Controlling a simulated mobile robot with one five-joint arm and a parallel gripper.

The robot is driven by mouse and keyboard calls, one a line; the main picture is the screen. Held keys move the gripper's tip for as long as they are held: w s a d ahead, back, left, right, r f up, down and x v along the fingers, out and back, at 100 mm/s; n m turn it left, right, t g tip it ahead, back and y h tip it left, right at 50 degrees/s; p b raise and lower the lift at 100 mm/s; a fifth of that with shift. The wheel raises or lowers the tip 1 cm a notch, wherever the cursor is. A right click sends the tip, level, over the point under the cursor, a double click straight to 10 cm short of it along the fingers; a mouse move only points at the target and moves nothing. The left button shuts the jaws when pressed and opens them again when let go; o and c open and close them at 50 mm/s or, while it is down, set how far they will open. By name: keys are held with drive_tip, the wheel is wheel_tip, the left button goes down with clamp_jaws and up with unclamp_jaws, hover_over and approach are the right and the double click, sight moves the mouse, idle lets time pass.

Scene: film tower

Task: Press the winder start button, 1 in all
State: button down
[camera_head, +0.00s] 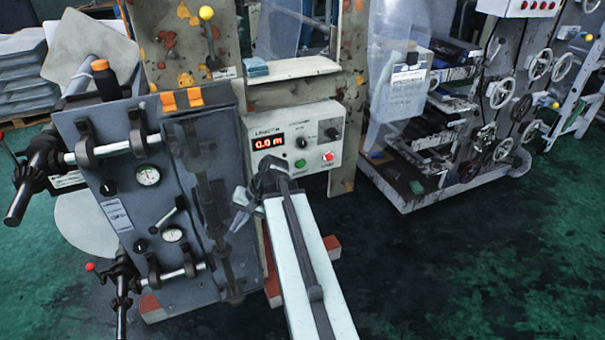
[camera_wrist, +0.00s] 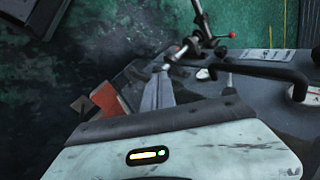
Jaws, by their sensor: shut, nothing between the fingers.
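The winder control panel (camera_head: 318,120) is a pale box with a red display (camera_head: 268,143) reading 0.0 m. A green button (camera_head: 299,163) sits on its lower edge, and a red button (camera_head: 328,156) is to the right of it. The small labels by the buttons are too small to read. My gripper (camera_head: 238,218) is shut and empty, below and left of the green button in the head view, with its fingers pointing down and left. Its narrow fingers (camera_wrist: 158,90) also show in the wrist view. The panel does not show there.
A grey machine (camera_head: 120,200) with gauges, black clamps and rods stands left, close to my gripper. Two orange tabs (camera_head: 182,99) top it. Another machine with handwheels (camera_head: 500,92) stands at the right. Green floor (camera_head: 470,260) is open at the lower right.

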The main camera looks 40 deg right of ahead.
sight(301, 164)
drive_tip(key=s+d+r+m+t+b, duration=0.1)
drive_tip(key=s+d+m+t, duration=0.2)
drive_tip(key=d, duration=0.5)
drive_tip(key=s+d+r+m+t+b, duration=0.1)
drive_tip(key=s+d+r+m+t, duration=0.1)
drive_tip(key=d, duration=0.7)
drive_tip(key=s+d+r+m+t+h+b, duration=0.1)
drive_tip(key=s+d+r+m+t, duration=0.1)
drive_tip(key=d, duration=0.7)
drive_tip(key=s+m+t, duration=0.1)
drive_tip(key=s+m, duration=0.1)
drive_tip(key=s, duration=0.1)
drive_tip(key=shift+d+r+m+t+b, duration=0.25)
drive_tip(key=shift+m+t+b, duration=0.05)
drive_tip(key=shift+m+b, duration=0.1)
drive_tip(key=shift+w, duration=0.2)
drive_tip(key=w+d, duration=0.3)
drive_tip(key=w, duration=0.5)
drive_tip(key=shift+w+d, duration=0.1)
drive_tip(key=shift+d, duration=0.1)
drive_tip(key=shift+w, duration=0.3)
